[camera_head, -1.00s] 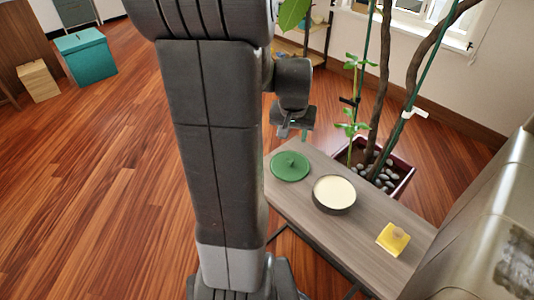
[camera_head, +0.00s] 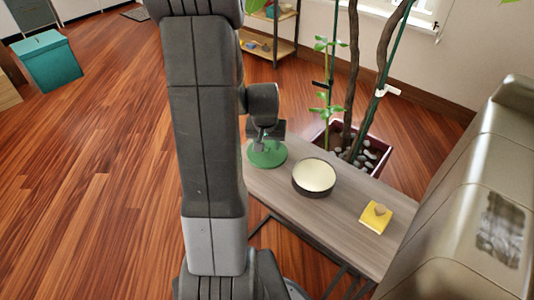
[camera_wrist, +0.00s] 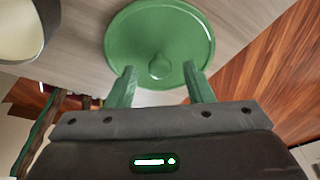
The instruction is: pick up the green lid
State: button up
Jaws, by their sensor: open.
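The green lid (camera_head: 267,156) is a round disc with a small knob in its middle. It lies flat on the grey wooden bench near its left end. In the wrist view the lid (camera_wrist: 158,22) fills the top middle, with its knob in line with the space between my fingers. My gripper (camera_head: 266,143) is over the lid in the head view. In the wrist view my gripper (camera_wrist: 160,82) is open, its two green fingers apart, with nothing between the tips. The fingertips reach the lid's near rim in the picture; I cannot tell whether they touch it.
On the bench (camera_head: 290,208), a round dark container with a cream top (camera_head: 314,177) stands right of the lid. A yellow block (camera_head: 375,217) lies farther right. A planter (camera_head: 378,155) with stems stands behind, and a sofa-like piece (camera_head: 450,190) is at right.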

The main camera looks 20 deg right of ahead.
jog(key=shift+w+f, duration=0.15)
jog(key=shift+f, duration=0.3)
grip_shut()
